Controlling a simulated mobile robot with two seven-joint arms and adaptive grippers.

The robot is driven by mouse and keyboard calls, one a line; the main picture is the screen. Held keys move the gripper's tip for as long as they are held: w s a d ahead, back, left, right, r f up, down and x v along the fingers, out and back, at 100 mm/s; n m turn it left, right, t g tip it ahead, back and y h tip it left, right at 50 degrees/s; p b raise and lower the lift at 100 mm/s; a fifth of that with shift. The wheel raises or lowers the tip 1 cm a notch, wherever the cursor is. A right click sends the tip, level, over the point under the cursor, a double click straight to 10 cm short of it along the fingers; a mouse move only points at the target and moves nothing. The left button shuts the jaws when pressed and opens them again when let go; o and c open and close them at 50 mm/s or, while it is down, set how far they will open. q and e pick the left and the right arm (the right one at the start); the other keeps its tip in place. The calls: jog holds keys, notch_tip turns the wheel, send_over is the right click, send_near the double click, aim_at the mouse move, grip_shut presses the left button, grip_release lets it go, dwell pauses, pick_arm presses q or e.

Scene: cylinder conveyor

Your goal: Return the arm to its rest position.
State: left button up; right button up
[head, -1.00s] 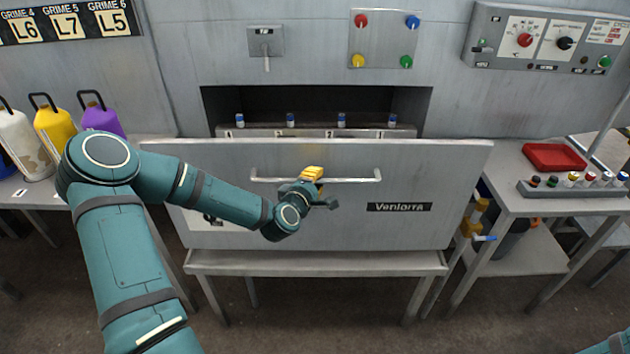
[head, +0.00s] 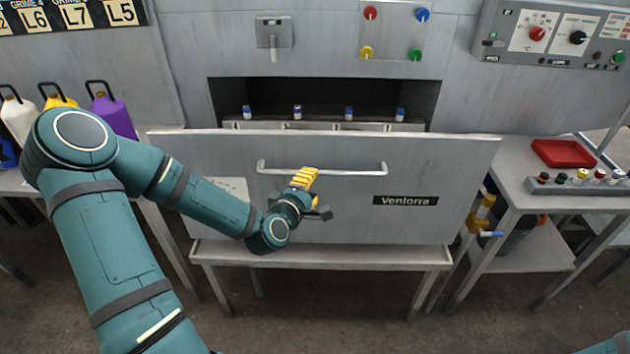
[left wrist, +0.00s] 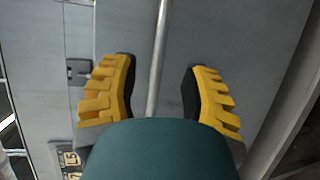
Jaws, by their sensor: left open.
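My left arm comes in from the left in the head view. Its gripper (head: 305,180) is in front of the grey machine's large front panel, just below the long bar handle (head: 350,171). In the left wrist view the two yellow fingers (left wrist: 160,92) stand wide apart and empty. The handle bar (left wrist: 158,55) shows between and beyond them, not gripped; whether a finger touches it cannot be told. In the head view only a bit of my right arm shows at the bottom right corner, and its gripper is out of view.
Several small blue-capped vials (head: 297,112) stand in the opening above the panel (head: 440,165). A table (head: 320,256) is below it. Coloured jugs (head: 112,112) stand at left.

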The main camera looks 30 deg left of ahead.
pick_arm(q)
jog(key=shift+s, duration=0.1)
dwell(0.4)
jog(key=s+d+f+m+g+h, duration=0.25)
jog(key=d+f+m, duration=0.25)
jog(key=d+f, duration=0.3)
jog(key=s+d+f+m+g+h, duration=0.1)
jog(key=d+f+m+g+h, duration=0.4)
jog(key=d, duration=0.4)
jog(key=s+d+f+m+g, duration=0.3)
jog(key=s+f+m, duration=0.1)
jog(key=s+f, duration=0.1)
jog(key=s+d+f+m+g+y, duration=0.1)
jog(key=s+d+f+m+g, duration=0.2)
jog(key=s, duration=0.5)
jog(key=shift+d+f+m+g, duration=0.35)
jog(key=shift+d+f+m, duration=0.5)
jog(key=shift+m, duration=0.15)
jog(key=shift+w+y, duration=0.1)
jog(key=shift+y, duration=0.15)
